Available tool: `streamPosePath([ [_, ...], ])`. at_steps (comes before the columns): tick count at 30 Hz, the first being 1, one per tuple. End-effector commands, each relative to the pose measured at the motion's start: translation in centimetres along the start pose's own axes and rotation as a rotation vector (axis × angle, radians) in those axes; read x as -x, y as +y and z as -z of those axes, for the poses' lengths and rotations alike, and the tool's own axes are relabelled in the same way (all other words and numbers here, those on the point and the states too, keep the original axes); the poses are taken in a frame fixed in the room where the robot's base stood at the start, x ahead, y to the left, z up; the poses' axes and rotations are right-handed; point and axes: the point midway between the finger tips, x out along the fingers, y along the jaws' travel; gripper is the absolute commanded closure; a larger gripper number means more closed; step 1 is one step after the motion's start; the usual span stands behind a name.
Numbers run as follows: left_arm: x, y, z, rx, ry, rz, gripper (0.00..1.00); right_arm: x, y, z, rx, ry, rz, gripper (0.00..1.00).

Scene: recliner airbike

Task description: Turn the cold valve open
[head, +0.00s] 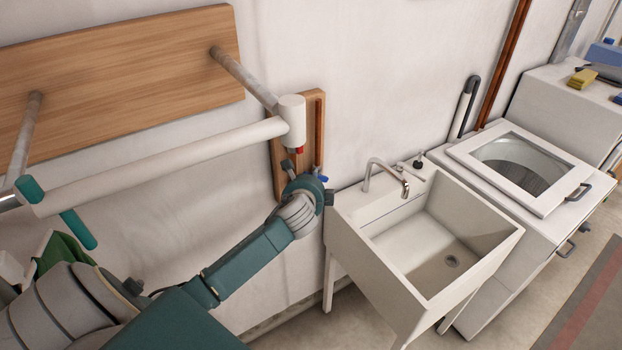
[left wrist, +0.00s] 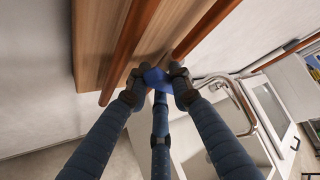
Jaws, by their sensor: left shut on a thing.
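The cold valve's blue handle (left wrist: 155,77) shows in the left wrist view, in front of a copper pipe on a wooden board. In the head view a small blue part (head: 323,179) shows beside the gripper. My left gripper (left wrist: 157,84) is shut on the blue handle, with dark fingertips on both sides of it and a third finger below. In the head view the left gripper (head: 314,182) is at the lower part of the board, largely hidden by its own wrist. The handle's angle is hard to read. My right gripper is in neither view.
A red handle (head: 297,150) and a white pipe (head: 170,160) are close above my left gripper. The wooden board (head: 284,178) is fixed to the wall. A white sink (head: 365,245) with a faucet (head: 385,174) stands just right, then a top-loading washer (head: 480,265).

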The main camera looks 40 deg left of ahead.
Motion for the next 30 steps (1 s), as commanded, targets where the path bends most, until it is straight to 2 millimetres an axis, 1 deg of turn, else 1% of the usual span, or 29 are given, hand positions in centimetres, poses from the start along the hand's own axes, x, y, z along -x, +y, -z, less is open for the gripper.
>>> streamPosePath([
  [5, 0.0, 0.1, 0.1, 0.001, 0.001, -0.002, 1.0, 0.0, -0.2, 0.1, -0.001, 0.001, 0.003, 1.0],
  [6, 0.0, 0.1, 0.1, 0.001, 0.001, -0.002, 0.75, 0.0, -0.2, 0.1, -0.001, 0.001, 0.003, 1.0],
  [7, 0.0, 0.1, 0.1, 0.001, 0.001, -0.001, 0.69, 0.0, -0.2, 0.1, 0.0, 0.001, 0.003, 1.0],
  [14, 0.0, 0.1, 0.0, 0.001, 0.0, 0.0, 0.69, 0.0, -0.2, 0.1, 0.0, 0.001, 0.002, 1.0],
  [16, 0.0, 0.1, 0.0, 0.003, 0.0, 0.001, 0.69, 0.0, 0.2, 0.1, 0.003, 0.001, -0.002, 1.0],
  [20, 0.0, 0.4, 0.1, 0.024, 0.0, 0.02, 0.69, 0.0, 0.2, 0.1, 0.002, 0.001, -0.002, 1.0],
  [30, -0.2, 1.9, 0.5, 0.196, 0.001, 0.182, 0.69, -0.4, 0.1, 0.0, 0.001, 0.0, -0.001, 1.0],
])
